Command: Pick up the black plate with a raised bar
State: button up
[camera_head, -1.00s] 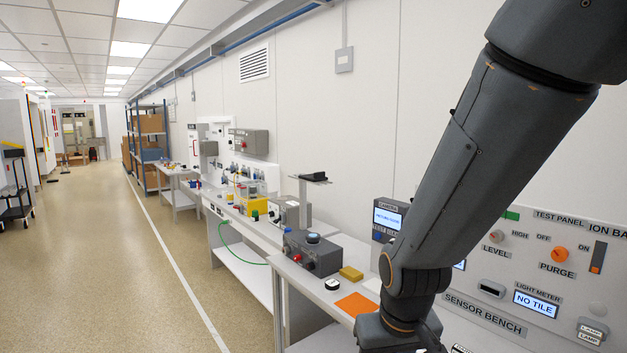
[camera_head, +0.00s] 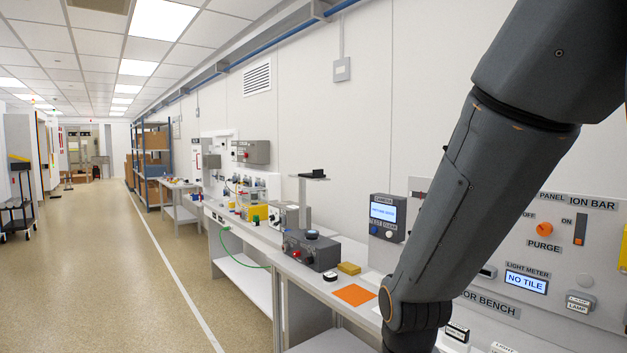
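A small black flat piece with a raised part on top (camera_head: 313,173) lies on the flat top of a grey stand (camera_head: 302,200) at the bench, in the middle of the head view. It looks like the black plate with a raised bar, but it is too small to make out fully. My dark grey arm crosses the right side of the picture, well to the right of the stand. My gripper is below the picture's lower edge and out of view.
A dark grey box with knobs (camera_head: 312,252), a yellow block (camera_head: 349,268) and an orange square (camera_head: 354,295) are on the near bench. A grey display unit (camera_head: 387,217) and a test panel (camera_head: 560,245) stand behind. The floor at left (camera_head: 110,270) is clear.

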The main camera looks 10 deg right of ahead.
aim_at(319, 172)
jog(key=u, duration=1.15)
jog(key=i, duration=2.6)
jog(key=z, duration=0.9)
